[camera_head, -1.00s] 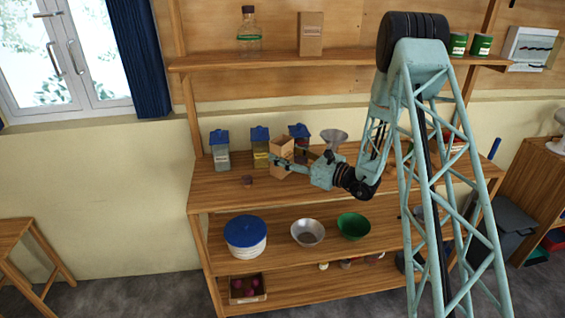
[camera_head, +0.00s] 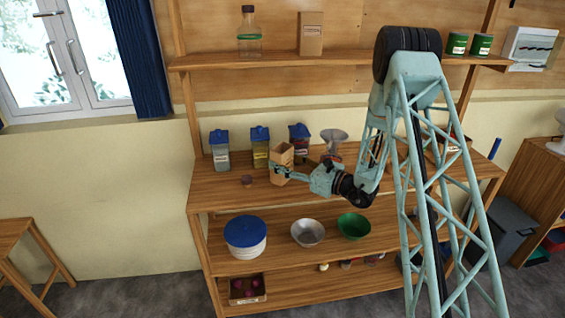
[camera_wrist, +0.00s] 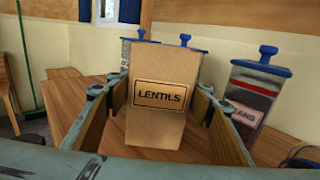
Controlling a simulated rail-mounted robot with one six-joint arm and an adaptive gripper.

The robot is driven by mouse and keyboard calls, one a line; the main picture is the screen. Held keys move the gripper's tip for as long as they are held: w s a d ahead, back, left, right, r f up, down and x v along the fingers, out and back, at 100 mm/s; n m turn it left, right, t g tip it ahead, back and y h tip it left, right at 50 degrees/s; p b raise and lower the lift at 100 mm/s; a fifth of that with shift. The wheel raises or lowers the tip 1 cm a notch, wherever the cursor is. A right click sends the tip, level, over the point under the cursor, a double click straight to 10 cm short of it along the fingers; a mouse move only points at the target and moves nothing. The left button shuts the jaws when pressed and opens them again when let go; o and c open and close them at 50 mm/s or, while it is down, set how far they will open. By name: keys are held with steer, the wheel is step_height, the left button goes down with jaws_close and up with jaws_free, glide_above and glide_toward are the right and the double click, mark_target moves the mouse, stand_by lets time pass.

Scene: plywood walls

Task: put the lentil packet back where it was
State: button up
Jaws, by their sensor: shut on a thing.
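The lentil packet (camera_head: 281,160) is a brown paper packet, upright at the counter of the shelf unit, in front of the blue-lidded jars. In the wrist view the packet (camera_wrist: 158,100) faces me with its LENTILS label and stands between my two fingers. My gripper (camera_head: 284,172) is shut on it from the right side. In the wrist view my gripper (camera_wrist: 160,115) has a finger on each side of the packet. I cannot tell for sure whether its base touches the counter.
Blue-lidded jars (camera_head: 260,146) stand behind the packet; one jar (camera_wrist: 252,100) is close on the right in the wrist view. A funnel (camera_head: 333,137) stands right. The upper shelf (camera_head: 350,58) holds a bottle and a brown box.

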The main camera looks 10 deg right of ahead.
steer(key=shift+f, duration=0.1)
steer(key=o, duration=1)
steer(key=shift+o, duration=0.2)
steer(key=shift+p+v, duration=0.35)
steer(key=shift+v, duration=5.65)
steer(key=shift+a+r, duration=0.1)
steer(key=shift+r, duration=0.2)
